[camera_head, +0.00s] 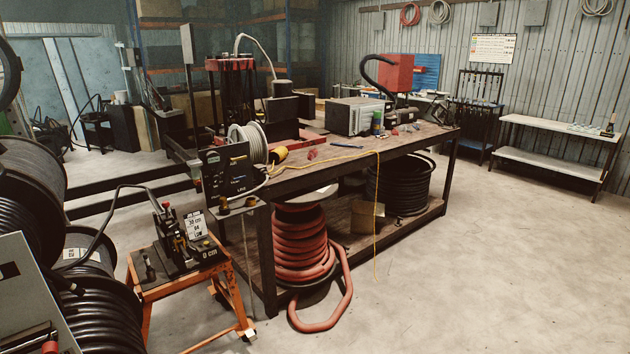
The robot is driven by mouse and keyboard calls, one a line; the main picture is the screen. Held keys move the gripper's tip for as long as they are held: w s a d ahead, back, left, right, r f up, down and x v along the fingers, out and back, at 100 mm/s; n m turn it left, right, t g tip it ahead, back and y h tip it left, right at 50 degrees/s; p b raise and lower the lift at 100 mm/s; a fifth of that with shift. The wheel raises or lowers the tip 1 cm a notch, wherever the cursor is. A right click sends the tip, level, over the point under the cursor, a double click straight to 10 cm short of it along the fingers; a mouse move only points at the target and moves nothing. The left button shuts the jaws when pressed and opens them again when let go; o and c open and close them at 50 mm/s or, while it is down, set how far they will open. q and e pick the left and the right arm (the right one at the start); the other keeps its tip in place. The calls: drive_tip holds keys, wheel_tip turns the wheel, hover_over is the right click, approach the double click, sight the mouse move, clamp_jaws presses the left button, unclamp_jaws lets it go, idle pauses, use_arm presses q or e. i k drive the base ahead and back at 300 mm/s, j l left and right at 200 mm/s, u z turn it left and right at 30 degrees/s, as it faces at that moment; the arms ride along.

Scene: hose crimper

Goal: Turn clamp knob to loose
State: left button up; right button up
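A small black clamping device (178,238) stands on an orange cart (160,291) at the lower left. It carries a white label with dark print (196,224) and red parts near its top. A small black upright part (149,262) is at its left. A black hose (107,215) runs to it from the left. I cannot tell which part is the clamp knob, or how it is set. A black control box (227,172) with small markings hangs at the near left end of the workbench. Neither of my grippers is in view.
The long wooden workbench (345,158) fills the middle, with a red hose coil (301,245) under its near end and its loose end on the floor. Large black hose reels (90,300) crowd the left edge. The concrete floor (480,270) at the right is clear.

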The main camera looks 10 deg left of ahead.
sight(173, 227)
drive_tip(key=i+u, duration=0.15)
drive_tip(key=i, duration=0.35)
drive_tip(key=i+u, duration=0.2)
drive_tip(key=i, duration=0.35)
drive_tip(key=i+l+u, duration=0.15)
drive_tip(key=i, duration=0.35)
drive_tip(key=i+j+u, duration=0.1)
drive_tip(key=i+u, duration=0.6)
drive_tip(key=u, duration=0.25)
drive_tip(key=i+l+u, duration=0.15)
drive_tip(key=i+u, duration=0.15)
drive_tip(key=u, duration=0.15)
drive_tip(key=i+j+u, duration=0.25)
drive_tip(key=i, duration=0.3)
drive_tip(key=i+u, duration=0.25)
drive_tip(key=i, duration=0.25)
drive_tip(key=z, duration=0.3)
